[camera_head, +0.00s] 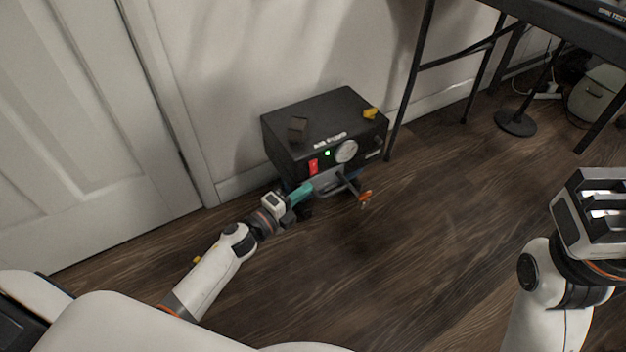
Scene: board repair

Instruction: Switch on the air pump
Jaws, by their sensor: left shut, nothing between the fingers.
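The air pump (295,120) is a black box on the wooden floor against the wall. Its front carries a red switch (313,166), a lit green light (327,153) and a round gauge (346,151). My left gripper (303,193) is shut and empty, with its teal fingers just below the red switch at the front of the pump. I cannot tell whether the fingertips touch the pump. My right gripper (590,200) is at the right edge, far from the pump, and whether it is open is unclear.
An orange-ended tool (363,197) shows at the pump's lower front. A door (90,120) is at left, table legs (408,85) at right. The floor in front is mostly clear.

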